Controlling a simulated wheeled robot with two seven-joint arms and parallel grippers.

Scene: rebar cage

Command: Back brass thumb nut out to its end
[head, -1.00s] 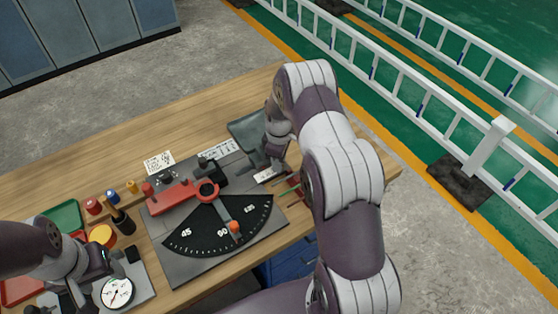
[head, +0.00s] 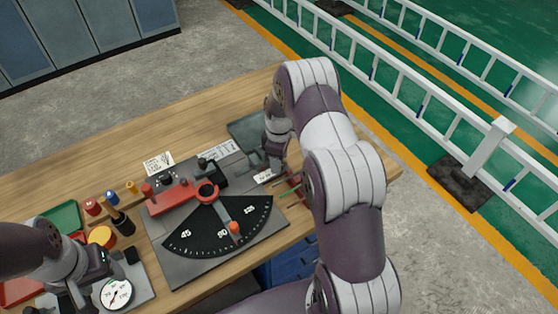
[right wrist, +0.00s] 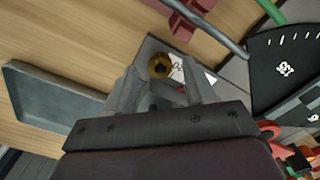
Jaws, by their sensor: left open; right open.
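The brass thumb nut (right wrist: 160,66) shows in the right wrist view as a small brass ring with a dark centre, between my right fingertips. I cannot make it out in the head view, where my right arm crosses that area. My right gripper (right wrist: 163,76) is open around or just above the nut; contact cannot be told. In the head view my right gripper (head: 275,166) points down at the right end of the bending plate (head: 185,267). My left gripper (head: 76,296) is at the lower left beside the dial gauge (head: 117,294), and it is open.
A black angle scale (head: 200,241) with an orange-knobbed pointer and a red bracket (head: 175,201) lie on the plate. A grey tray (right wrist: 50,95) lies close to my right gripper. A green tray (head: 63,216) and small coloured pots stand at left.

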